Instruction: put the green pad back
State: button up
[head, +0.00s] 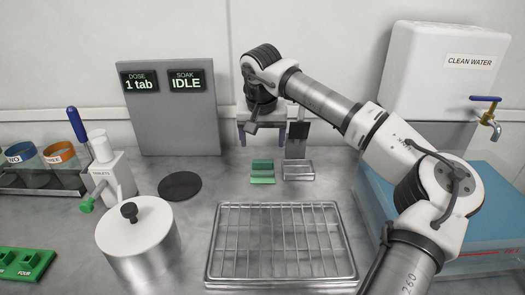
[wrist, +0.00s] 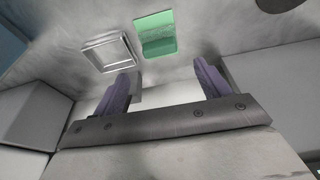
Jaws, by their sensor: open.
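The green pad (head: 262,172) lies on the grey worktop behind the wire rack, a darker green part at its back and a lighter one in front. It also shows in the wrist view (wrist: 155,33), beyond the fingertips. A small metal frame (head: 298,170) with a dark upright plate (head: 297,140) stands just right of the pad; in the wrist view the frame (wrist: 108,52) is left of the pad. My gripper (head: 262,138) is open and empty, with its purple fingers apart above and behind the pad. The fingers (wrist: 161,70) touch nothing that I can see.
A wire rack on a tray (head: 211,262) fills the front middle. A lidded metal pot (head: 140,250), a black disc (head: 180,186) and a tablet dispenser (head: 108,180) are left. A grey display panel (head: 182,132) stands behind. A water tank (head: 440,70) and blue basin (head: 500,205) are right.

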jog(key=shift+v, duration=2.25)
